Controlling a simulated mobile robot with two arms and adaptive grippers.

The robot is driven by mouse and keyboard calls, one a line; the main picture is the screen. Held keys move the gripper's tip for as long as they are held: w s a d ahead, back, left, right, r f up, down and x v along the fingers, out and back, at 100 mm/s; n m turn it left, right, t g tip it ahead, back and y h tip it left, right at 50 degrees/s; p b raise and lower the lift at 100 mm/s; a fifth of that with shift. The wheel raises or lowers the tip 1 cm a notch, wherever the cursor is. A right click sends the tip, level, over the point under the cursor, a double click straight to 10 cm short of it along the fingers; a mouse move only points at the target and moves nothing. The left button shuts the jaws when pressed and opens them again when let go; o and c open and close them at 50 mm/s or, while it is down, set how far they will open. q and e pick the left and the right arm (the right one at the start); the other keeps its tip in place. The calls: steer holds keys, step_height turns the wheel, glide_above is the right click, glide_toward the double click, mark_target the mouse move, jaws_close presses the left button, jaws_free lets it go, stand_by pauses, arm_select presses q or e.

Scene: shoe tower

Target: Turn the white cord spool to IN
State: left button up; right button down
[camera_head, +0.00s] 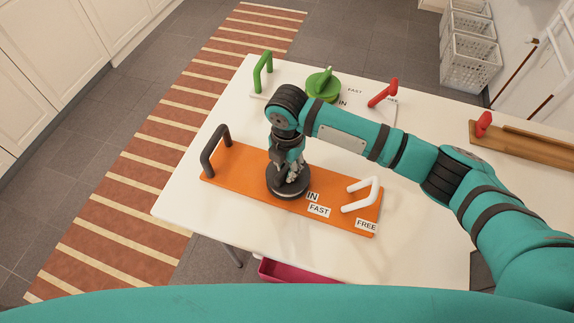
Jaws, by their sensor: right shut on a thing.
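An orange board (235,173) lies on the white table, with a dark round spool (287,191) near its middle. Labels IN, FAST and FREE run to the right of the spool. A black handle (212,148) stands at the board's left end and a white handle (364,191) at its right end. My right gripper (290,176) points down from above and is shut on the spool. The gripper hides most of the spool's top, so which label it points to cannot be told. No white cord shows. My left gripper is out of view.
Behind, a pale board (296,78) carries a green handle (262,69), a green spool (322,85) and a red handle (384,92). A brown wooden board (520,146) lies at the right. The white table's (185,196) front left is bare. A pink bin (290,271) sits below its front edge.

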steer(key=shift+r+m+p, duration=0.15)
steer(key=shift+m+p, duration=0.25)
steer(key=shift+p, duration=0.25)
steer(key=m+p, duration=0.5)
steer(key=p, duration=0.1)
steer(key=shift+w+a+r+m, duration=0.1)
steer(key=shift+m, duration=0.3)
steer(key=m+p, duration=0.3)
steer(key=m, duration=0.1)
steer(key=shift+p, duration=0.4)
steer(key=shift+w+m+p, duration=0.2)
steer(key=shift+m+p, duration=1)
steer(key=shift+m, duration=1)
steer(key=shift+f, duration=0.2)
steer(key=c, duration=1.2)
jaws_free()
